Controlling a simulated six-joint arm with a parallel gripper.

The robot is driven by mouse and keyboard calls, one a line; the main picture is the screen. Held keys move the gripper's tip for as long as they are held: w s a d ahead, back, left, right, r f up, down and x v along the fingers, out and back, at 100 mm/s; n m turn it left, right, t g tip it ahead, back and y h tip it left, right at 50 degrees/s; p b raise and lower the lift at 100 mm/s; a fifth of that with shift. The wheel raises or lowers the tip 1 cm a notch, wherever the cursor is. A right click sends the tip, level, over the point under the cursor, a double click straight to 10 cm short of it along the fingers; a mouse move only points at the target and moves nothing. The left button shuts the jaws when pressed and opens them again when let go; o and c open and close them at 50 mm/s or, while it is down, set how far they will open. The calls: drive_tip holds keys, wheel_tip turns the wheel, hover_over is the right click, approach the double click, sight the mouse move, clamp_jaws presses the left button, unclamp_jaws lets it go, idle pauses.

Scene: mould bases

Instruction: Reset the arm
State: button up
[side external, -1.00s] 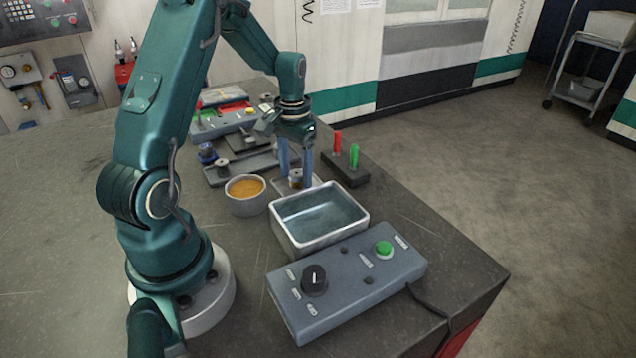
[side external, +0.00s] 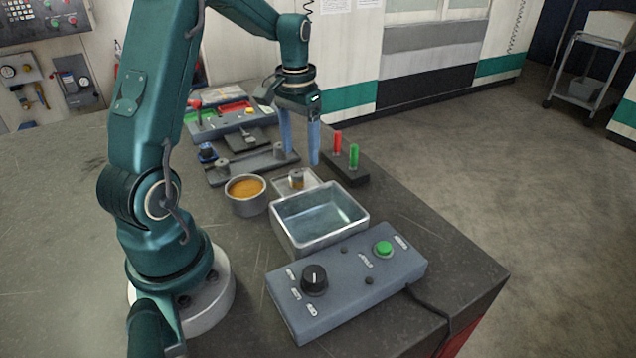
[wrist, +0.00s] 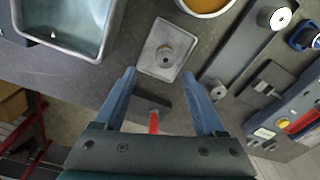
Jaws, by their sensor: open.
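My gripper (side external: 301,160) is open and empty, raised above the table with its blue fingers pointing down and spread apart. In the wrist view its two fingers (wrist: 163,88) frame a gap with nothing held between them. Below it, a small grey metal part (side external: 296,179) with a hole in its top stands on a light square plate (side external: 310,182). The part also shows in the wrist view (wrist: 167,57), beyond the fingertips and apart from them.
A grey water basin (side external: 362,217) and a control box (side external: 340,285) with a green button stand nearer the camera. A cup of orange material (side external: 246,207) is left of the plate. A dark block (side external: 345,172) holds red and green pegs. More fixtures (side external: 222,122) stand behind.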

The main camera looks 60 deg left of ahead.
drive_tip(key=s+d+r+m+t+y, duration=0.1)
drive_tip(key=d+r+m+t, duration=0.2)
drive_tip(key=d+r, duration=0.75)
drive_tip(key=s+d+f+m+t+h, duration=0.1)
drive_tip(key=s+d+t, duration=0.1)
drive_tip(key=s+d, duration=0.6)
drive_tip(key=shift+s+f+m+t, duration=0.15)
drive_tip(key=shift+s+m+t, duration=0.15)
drive_tip(key=shift+s, duration=0.7)
